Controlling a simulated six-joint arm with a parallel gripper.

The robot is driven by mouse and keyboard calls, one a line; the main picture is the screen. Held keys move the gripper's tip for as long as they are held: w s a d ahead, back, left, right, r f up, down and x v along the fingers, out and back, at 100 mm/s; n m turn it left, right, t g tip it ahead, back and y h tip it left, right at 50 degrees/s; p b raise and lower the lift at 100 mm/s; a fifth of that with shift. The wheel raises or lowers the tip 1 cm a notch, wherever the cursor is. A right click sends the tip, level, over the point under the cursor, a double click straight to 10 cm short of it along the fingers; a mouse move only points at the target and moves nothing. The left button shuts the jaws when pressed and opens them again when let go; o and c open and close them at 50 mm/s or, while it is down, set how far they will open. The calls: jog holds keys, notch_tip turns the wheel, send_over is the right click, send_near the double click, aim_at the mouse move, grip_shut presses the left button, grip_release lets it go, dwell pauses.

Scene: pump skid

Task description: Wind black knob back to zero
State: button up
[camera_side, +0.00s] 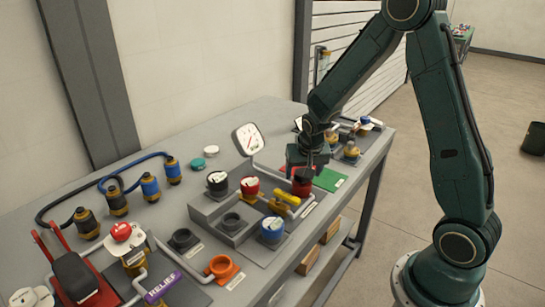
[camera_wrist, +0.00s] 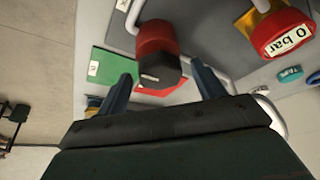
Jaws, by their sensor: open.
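A black-topped knob with a red body (camera_wrist: 158,45) shows in the wrist view, with a small white mark on its dark end. It lies between and beyond the fingers of my gripper (camera_wrist: 162,82), which is open with nothing held. In the side view, my gripper (camera_side: 306,165) is just above what looks like the same red-and-black knob (camera_side: 302,186). The arm partly hides its top. Another dark knob with a white top mark (camera_side: 217,183) stands to the left on the grey block. I cannot read a zero mark for either dark knob.
A red "0 bar" knob (camera_wrist: 284,34) is at the upper right of the wrist view. A green mat (camera_side: 328,180) lies to the right. Hoses and fittings fill the left.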

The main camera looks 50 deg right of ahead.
jog(key=shift+r, duration=0.15)
jog(key=v, duration=1.3)
jog(key=shift+r, duration=0.2)
jog(key=shift+s+a, duration=0.15)
jog(key=s+a+r+n+y, duration=0.1)
jog(key=s+a+r+n, duration=0.1)
jog(key=s, duration=0.4)
jog(key=s+a+r+n+t+y, duration=0.1)
jog(key=s+a+r+n, duration=0.2)
jog(key=s+a+n, duration=0.1)
jog(key=s+a+r+n+t+y, duration=0.1)
jog(key=s+a+r+n, duration=0.1)
jog(key=s+a, duration=0.3)
jog(key=s+n, duration=0.1)
jog(key=s, duration=0.2)
jog(key=shift+s+r, duration=0.25)
jog(key=shift+r, duration=0.05)
